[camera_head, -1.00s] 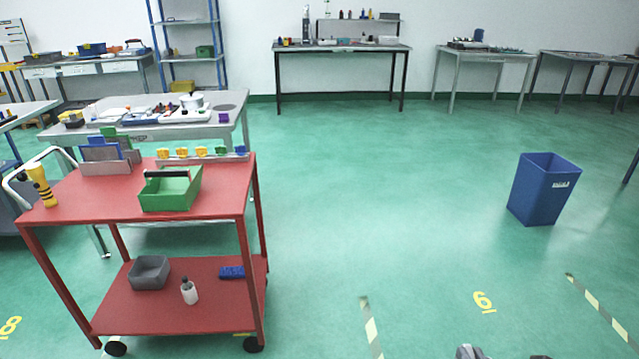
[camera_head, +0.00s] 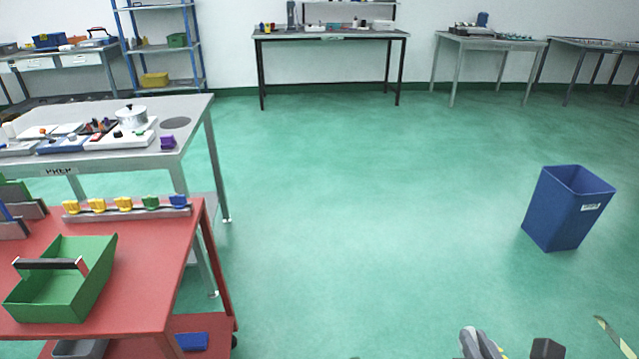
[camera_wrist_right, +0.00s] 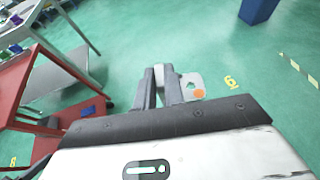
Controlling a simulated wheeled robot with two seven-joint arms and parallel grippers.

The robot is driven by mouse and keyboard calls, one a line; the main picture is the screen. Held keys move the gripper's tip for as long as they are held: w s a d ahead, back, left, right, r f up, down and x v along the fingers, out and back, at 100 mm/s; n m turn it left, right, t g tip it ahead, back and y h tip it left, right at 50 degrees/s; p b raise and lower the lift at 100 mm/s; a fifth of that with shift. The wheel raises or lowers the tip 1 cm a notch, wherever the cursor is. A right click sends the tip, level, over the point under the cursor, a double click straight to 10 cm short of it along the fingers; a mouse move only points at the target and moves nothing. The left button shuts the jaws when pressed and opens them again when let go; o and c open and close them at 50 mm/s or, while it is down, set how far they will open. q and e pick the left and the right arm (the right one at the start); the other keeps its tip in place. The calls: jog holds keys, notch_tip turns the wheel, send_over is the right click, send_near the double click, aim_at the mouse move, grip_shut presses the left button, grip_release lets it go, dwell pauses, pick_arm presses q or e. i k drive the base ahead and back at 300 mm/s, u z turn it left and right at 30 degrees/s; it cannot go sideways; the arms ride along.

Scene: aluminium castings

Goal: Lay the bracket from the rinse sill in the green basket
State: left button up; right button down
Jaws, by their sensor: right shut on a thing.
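The green basket (camera_head: 88,285) stands on top of the red trolley at the left of the head view; it has a dark bar handle and looks empty where I see inside. My right gripper (camera_head: 514,350) is just at the bottom edge of the head view, well to the right of the basket. In the right wrist view my right gripper (camera_wrist_right: 160,90) is shut on a bracket (camera_wrist_right: 187,84), a pale grey plate with a hole and an orange spot, held over the floor. My left gripper is not in view.
The red trolley (camera_head: 150,262) carries a rail of yellow, green and blue pieces (camera_head: 125,206) behind the basket. A grey table (camera_head: 190,108) marked PREP stands behind it. A blue bin (camera_head: 562,212) stands at right. The green floor between is clear.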

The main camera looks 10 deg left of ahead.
aim_at(59, 289)
jog(key=i, duration=2.8)
jog(key=u, duration=4.65)
